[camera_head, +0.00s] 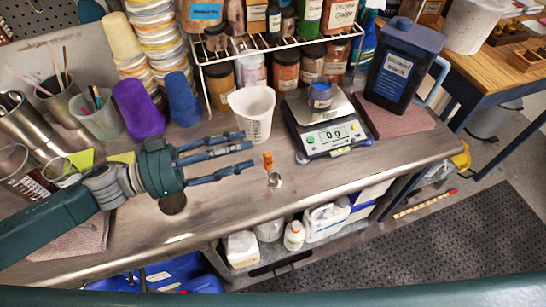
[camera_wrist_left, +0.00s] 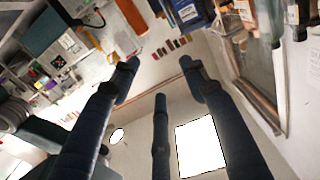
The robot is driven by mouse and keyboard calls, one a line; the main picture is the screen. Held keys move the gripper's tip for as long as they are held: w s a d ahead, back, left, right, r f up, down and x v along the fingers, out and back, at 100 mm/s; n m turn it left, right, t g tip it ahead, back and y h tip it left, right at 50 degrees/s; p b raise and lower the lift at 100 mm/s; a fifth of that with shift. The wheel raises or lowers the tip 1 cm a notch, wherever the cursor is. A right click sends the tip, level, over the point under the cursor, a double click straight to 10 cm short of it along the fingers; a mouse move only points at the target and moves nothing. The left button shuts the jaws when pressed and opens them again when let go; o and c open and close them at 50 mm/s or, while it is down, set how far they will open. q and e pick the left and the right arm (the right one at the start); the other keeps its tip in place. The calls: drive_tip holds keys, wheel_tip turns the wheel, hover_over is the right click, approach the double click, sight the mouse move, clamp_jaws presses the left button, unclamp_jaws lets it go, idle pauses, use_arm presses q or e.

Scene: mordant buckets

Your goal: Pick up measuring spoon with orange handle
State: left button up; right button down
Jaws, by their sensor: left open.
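The measuring spoon with the orange handle (camera_head: 268,161) lies on the worktop (camera_head: 318,185) near the middle of the head view, its small metal bowl (camera_head: 274,180) toward the front edge. My left gripper (camera_head: 247,153) is open and empty, its fingers pointing right, with the tips just left of the spoon. No contact shows, and I cannot tell its height above the worktop. The left wrist view shows the gripper's fingers (camera_wrist_left: 159,80) spread with nothing between them; the spoon is not seen there. My right gripper is not in view.
Behind the spoon stand a white beaker (camera_head: 252,112) and a scale (camera_head: 325,135) reading 0 g with a small blue jar on it. A wire rack (camera_head: 275,45) of jars is at the back. Purple and blue cups (camera_head: 137,108) stand behind my left arm. Worktop right of the spoon is clear.

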sight(265, 164)
use_arm(q)
drive_tip(key=f, duration=0.7)
drive_tip(key=shift+s+f+p, duration=0.2)
drive_tip(key=shift+f+p, duration=0.1)
drive_tip(key=shift+p, duration=0.1)
drive_tip(key=shift+w+d, duration=0.2)
drive_tip(key=shift+d, duration=0.15)
drive_tip(key=shift+w+d, duration=0.15)
drive_tip(key=shift+d, duration=0.05)
drive_tip(key=shift+p+x, duration=0.6)
drive_tip(key=shift+x, duration=0.25)
drive_tip(key=p+x, duration=0.1)
drive_tip(key=x, duration=0.3)
drive_tip(key=shift+d, duration=0.3)
drive_tip(key=shift+w+d+f, duration=0.1)
drive_tip(key=c, duration=0.8)
drive_tip(key=shift+c, duration=1.2)
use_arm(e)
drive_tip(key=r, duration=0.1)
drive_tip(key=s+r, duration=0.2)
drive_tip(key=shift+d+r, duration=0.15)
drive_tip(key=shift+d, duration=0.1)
